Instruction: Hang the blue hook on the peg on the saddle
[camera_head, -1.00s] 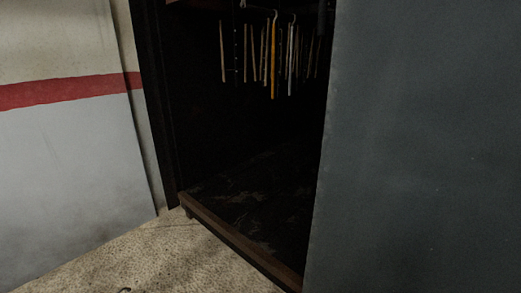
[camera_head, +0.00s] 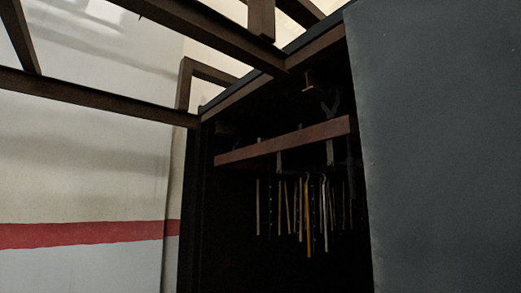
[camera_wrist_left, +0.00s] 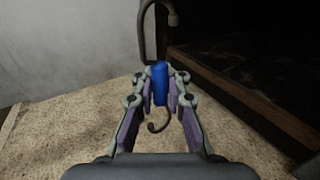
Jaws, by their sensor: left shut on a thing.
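The blue hook (camera_wrist_left: 160,84) is in the left wrist view, its blue middle upright between the fingers. A dark curved end (camera_wrist_left: 172,16) rises above it and a small curl (camera_wrist_left: 160,122) shows below. My left gripper (camera_wrist_left: 161,92) is shut on the blue middle. In the head view a brown wooden rail (camera_head: 282,142) crosses the dark cabinet, with a grey strap-like piece (camera_head: 330,153) on it. I cannot tell whether that piece is the saddle, and no peg is clear. Neither gripper shows in the head view.
Several thin hangers, one yellow (camera_head: 308,215), hang below the rail. A large grey panel (camera_head: 445,150) covers the right side. Dark beams (camera_head: 215,35) cross overhead. The left wrist view shows pale speckled floor (camera_wrist_left: 65,135) and a dark cabinet edge (camera_wrist_left: 245,100).

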